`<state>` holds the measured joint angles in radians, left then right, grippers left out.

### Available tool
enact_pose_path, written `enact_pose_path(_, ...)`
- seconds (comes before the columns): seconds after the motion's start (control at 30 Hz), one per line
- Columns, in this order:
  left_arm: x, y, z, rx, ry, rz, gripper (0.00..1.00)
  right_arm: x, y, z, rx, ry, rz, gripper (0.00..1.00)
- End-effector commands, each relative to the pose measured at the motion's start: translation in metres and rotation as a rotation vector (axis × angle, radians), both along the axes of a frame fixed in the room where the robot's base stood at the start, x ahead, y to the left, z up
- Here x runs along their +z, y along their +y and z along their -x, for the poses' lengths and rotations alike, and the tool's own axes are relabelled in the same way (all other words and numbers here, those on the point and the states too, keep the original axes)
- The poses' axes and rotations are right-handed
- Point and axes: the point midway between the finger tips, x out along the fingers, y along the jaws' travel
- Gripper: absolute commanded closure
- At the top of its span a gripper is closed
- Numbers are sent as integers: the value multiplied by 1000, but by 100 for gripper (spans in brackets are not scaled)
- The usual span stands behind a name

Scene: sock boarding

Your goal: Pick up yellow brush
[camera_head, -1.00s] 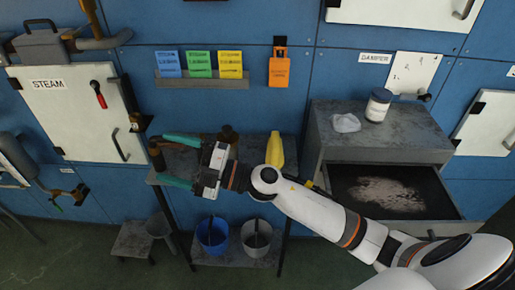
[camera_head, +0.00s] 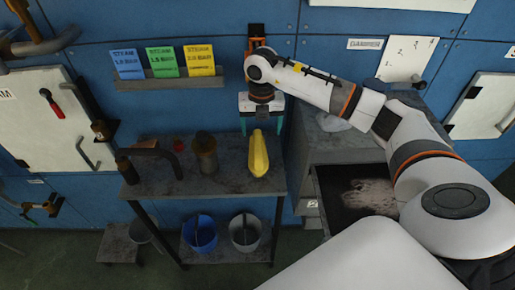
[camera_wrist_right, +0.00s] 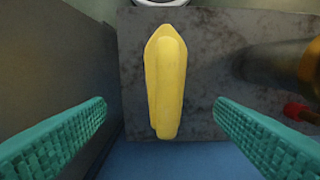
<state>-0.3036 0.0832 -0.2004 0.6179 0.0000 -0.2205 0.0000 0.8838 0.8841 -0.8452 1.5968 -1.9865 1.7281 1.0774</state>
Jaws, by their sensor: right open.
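The yellow brush (camera_head: 259,154) stands out at the right end of the dark grey bench top (camera_head: 228,181) in the head view. In the right wrist view the brush (camera_wrist_right: 166,82) lies lengthwise between my green fingers, farther off than the fingertips. My right gripper (camera_head: 262,126) is above and behind the brush, pointing down. Its jaws (camera_wrist_right: 160,108) are open and empty, with a finger on each side and no contact visible. My left gripper is not in view.
A brown cylinder (camera_head: 205,152), a small red item (camera_head: 179,146) and a dark bent pipe (camera_head: 150,157) stand left of the brush. A grey cabinet (camera_head: 318,150) with an open drawer is close on the right. Blue (camera_head: 200,232) and grey (camera_head: 245,232) buckets sit below.

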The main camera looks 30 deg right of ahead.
Motion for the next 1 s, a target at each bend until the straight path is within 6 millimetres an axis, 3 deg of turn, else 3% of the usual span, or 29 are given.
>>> enact_pose_path(0.17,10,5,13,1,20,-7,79,-26,1,0,2,2,-3,22)
enact_pose_path(0.5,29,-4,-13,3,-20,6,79,-58,7,-5,2,3,-5,22)
enact_pose_path(0.7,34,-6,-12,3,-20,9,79,-85,7,-6,3,0,-5,22)
enact_pose_path(0.97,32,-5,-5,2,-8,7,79,-89,7,-6,4,-2,-5,22)
enact_pose_path(1.0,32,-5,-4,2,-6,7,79,-89,7,-6,4,-2,-5,27)
